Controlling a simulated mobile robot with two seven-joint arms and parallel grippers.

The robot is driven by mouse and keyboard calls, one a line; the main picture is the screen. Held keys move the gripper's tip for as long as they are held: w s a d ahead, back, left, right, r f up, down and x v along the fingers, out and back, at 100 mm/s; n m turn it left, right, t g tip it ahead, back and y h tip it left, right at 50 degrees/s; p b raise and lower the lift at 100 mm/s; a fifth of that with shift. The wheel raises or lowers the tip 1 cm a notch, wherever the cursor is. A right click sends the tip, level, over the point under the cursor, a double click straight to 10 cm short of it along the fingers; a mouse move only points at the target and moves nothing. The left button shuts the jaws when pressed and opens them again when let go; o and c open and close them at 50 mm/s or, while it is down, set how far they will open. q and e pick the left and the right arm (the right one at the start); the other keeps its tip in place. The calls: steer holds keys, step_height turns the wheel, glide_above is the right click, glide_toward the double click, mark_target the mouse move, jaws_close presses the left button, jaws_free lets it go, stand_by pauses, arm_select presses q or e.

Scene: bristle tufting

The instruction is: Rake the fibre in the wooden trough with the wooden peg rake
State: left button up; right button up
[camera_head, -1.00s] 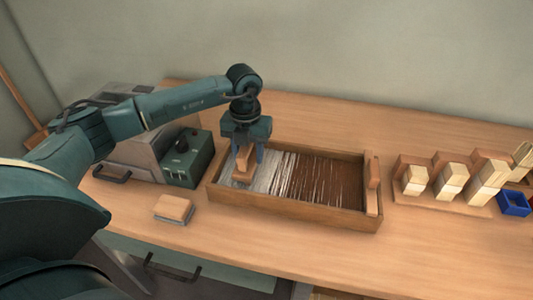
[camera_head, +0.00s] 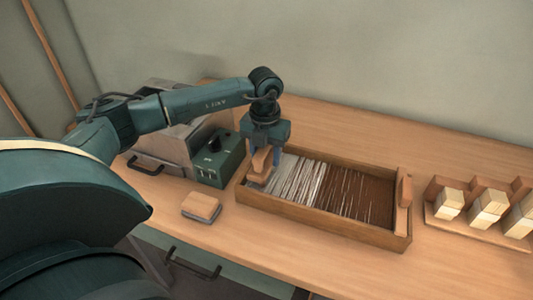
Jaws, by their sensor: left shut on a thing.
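The wooden trough (camera_head: 325,222) lies on the bench at the middle. Its fibre is pale and streaked at the left (camera_head: 298,180) and dark brown at the right (camera_head: 362,194). My left gripper (camera_head: 266,156) points down over the trough's left end. It is shut on the wooden peg rake (camera_head: 260,166), whose light wood block shows at the trough's left end. The rake's pegs are hidden, so I cannot tell whether they touch the fibre. My right gripper is not in view.
A green control box (camera_head: 220,162) stands left of the trough, by a grey machine. A wood-topped block with a grey base (camera_head: 201,207) lies in front of it. An upright wooden piece (camera_head: 404,191) is at the trough's right end. Pale blocks (camera_head: 487,209) stand in a rack at right.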

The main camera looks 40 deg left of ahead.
arm_select(q)
steer(key=w+d, duration=0.1)
steer(key=d, duration=0.3)
steer(key=w+d, duration=0.1)
steer(key=d, duration=0.4)
steer(key=w+d, duration=0.1)
steer(key=d, duration=0.3)
steer(key=shift+w+d, duration=0.15)
steer(key=shift+d, duration=0.2)
steer(key=w+d+b, duration=0.1)
steer(key=d, duration=0.3)
steer(key=w+d+b, duration=0.1)
steer(key=d, duration=0.4)
steer(key=w+d+b, duration=0.1)
steer(key=d+b, duration=0.1)
steer(key=d, duration=0.3)
steer(key=shift+w+f, duration=0.1)
steer(key=shift+w, duration=0.1)
steer(key=shift+w+d, duration=0.1)
steer(key=shift+d, duration=0.35)
steer(key=shift+d+r, duration=0.1)
steer(key=shift+r, duration=0.1)
